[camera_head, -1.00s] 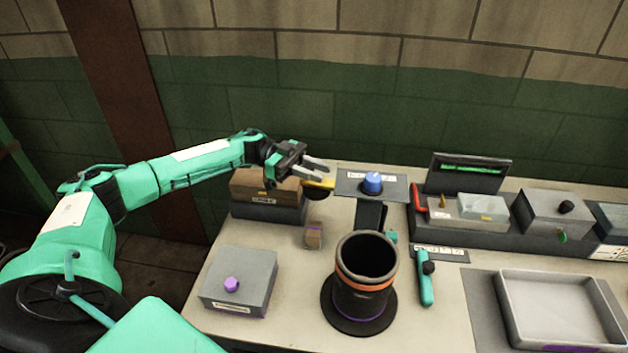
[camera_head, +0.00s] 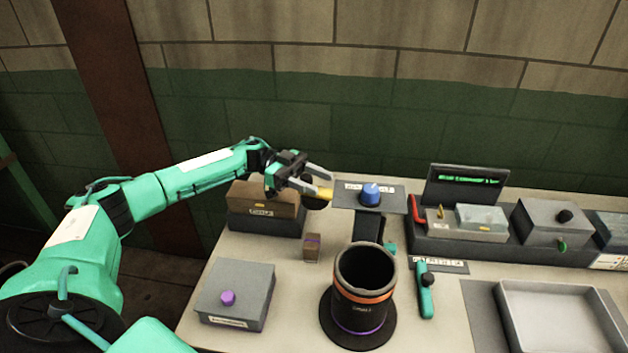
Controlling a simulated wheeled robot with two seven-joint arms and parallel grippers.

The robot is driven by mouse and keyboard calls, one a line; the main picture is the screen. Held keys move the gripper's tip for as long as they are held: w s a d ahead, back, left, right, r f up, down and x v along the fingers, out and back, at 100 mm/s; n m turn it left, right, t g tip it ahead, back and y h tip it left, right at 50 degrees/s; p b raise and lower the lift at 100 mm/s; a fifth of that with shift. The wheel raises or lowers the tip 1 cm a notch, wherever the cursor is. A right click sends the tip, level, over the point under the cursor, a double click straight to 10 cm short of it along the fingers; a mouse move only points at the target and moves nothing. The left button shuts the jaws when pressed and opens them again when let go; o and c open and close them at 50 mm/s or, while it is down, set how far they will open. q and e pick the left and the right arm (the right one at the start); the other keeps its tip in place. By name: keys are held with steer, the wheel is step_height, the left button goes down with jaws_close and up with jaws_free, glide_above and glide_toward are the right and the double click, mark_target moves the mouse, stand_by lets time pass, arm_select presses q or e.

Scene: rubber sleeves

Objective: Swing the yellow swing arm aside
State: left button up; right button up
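The yellow swing arm (camera_head: 326,193) is a short yellow piece at the left edge of the dark plate that carries a blue knob (camera_head: 370,194). A dark round part (camera_head: 314,203) sits just under it. My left gripper (camera_head: 328,184) is open, with its two fingers apart at the yellow arm. The nearer finger overlaps the yellow arm and hides part of it; I cannot tell whether they touch. My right gripper is not in view.
A black cylinder with an orange band (camera_head: 364,295) stands in front on a round base. A brown box (camera_head: 262,196) is behind left, and a small brown block (camera_head: 312,247) lies nearby. A grey box with a purple knob (camera_head: 236,292) is front left. A tray (camera_head: 560,290) is front right.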

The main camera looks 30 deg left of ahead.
arm_select(q)
steer(key=a+b, duration=0.4)
steer(key=a, duration=0.9)
steer(key=shift+w+a, duration=0.25)
steer(key=shift+a, duration=0.15)
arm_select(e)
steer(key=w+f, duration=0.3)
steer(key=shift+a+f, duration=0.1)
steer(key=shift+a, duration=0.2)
